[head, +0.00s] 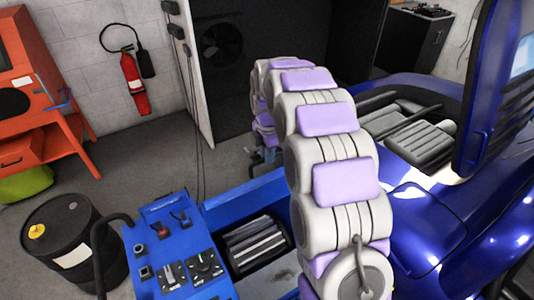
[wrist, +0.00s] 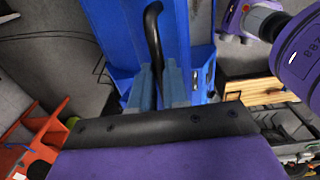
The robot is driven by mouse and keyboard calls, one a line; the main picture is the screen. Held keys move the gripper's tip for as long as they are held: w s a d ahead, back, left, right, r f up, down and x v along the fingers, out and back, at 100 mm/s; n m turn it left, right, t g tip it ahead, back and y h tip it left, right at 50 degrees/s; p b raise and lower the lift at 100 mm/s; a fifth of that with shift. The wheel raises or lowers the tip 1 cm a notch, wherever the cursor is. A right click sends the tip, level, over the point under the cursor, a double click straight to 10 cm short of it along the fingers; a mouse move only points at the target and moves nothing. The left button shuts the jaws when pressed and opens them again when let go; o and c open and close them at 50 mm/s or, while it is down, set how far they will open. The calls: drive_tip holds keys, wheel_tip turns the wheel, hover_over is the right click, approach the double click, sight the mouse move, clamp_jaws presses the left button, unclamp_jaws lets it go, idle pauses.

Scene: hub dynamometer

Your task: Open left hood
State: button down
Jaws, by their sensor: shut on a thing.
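My gripper (wrist: 163,88) is shut on a black curved handle (wrist: 153,32) in the wrist view. The handle passes down between the two grey-blue fingers, and its lower end is hidden there. Blue panels of the dynamometer (wrist: 115,35) lie around and behind the handle. In the head view the blue dynamometer frame (head: 240,192) runs along the left of my arm, with striped rollers (head: 255,240) showing in an opening. My arm hides much of this area, and the left hood's outline and angle cannot be told clearly.
A blue control panel (head: 180,250) with knobs stands at front left, beside a black drum (head: 70,245). An orange cabinet (head: 40,100) and a fire extinguisher (head: 133,85) are farther back. A blue car (head: 430,225) is close at right.

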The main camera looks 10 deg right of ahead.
drive_tip(key=shift+s+d+f, duration=0.1)
drive_tip(key=shift+s+d, duration=0.05)
drive_tip(key=shift+s, duration=0.2)
drive_tip(key=s+d+f+t+b, duration=0.1)
drive_tip(key=s+d+f+b, duration=0.1)
drive_tip(key=s, duration=0.4)
drive_tip(key=s+d+f+t+y+b, duration=0.1)
drive_tip(key=s+d+f+b, duration=0.1)
drive_tip(key=s, duration=0.5)
drive_tip(key=shift+f+t, duration=0.3)
drive_tip(key=shift+f, duration=0.55)
drive_tip(key=c, duration=1.1)
unclamp_jaws()
drive_tip(key=p+v, duration=0.1)
drive_tip(key=v, duration=1.6)
drive_tip(key=shift+r+p, duration=0.15)
drive_tip(key=shift+p, duration=0.25)
